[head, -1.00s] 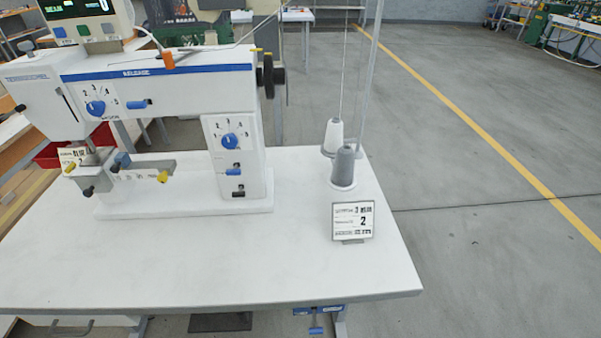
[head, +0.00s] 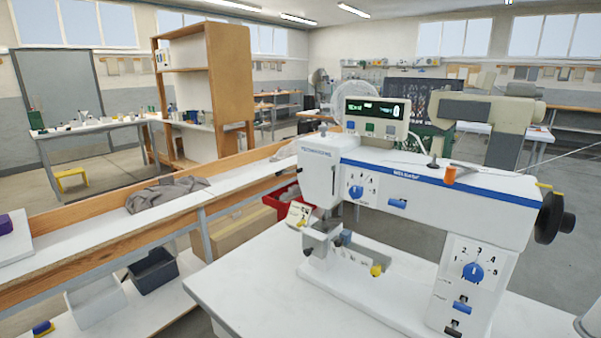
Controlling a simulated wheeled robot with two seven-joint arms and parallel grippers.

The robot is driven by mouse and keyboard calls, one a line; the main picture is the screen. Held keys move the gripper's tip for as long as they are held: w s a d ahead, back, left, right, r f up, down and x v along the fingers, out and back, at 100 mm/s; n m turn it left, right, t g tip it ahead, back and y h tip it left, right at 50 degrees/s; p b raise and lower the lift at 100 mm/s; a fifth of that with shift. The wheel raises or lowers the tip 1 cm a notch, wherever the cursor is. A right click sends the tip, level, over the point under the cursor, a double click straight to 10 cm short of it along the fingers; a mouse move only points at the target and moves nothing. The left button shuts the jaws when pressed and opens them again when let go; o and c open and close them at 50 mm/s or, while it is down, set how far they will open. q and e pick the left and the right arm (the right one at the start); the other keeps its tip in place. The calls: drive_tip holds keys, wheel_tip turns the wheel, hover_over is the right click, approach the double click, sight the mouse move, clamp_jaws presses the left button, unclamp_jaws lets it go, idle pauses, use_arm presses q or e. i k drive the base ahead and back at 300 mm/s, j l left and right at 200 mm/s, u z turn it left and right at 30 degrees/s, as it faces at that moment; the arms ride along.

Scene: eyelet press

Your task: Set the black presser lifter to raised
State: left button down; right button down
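The white machine (head: 430,190) with a blue stripe stands on a white table, right of centre in the head view. Several dark parts show on it: a small black knob (head: 306,252) low at the left of the head, a black lever (head: 323,131) at its upper left, and a dark lever (head: 453,328) low on the right column. I cannot tell for sure which is the black presser lifter, and their settings are too small to read. Neither of my grippers is in view.
A blue dial (head: 472,271) and blue lever (head: 461,306) sit on the column. A yellow knob (head: 376,270) is near the machine's bed. A display box (head: 376,117) stands above. A long wooden-edged bench (head: 120,235) runs at left. The white table (head: 250,285) is clear at front left.

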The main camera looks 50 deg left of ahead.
sight(282, 172)
drive_tip(key=j, duration=0.7)
drive_tip(key=k+j+z, duration=0.1)
drive_tip(key=j, duration=1.3)
drive_tip(key=k+j+z, duration=0.1)
drive_tip(key=j, duration=0.6)
drive_tip(key=k+j, duration=0.1)
drive_tip(key=j, duration=0.6)
drive_tip(key=z, duration=0.05)
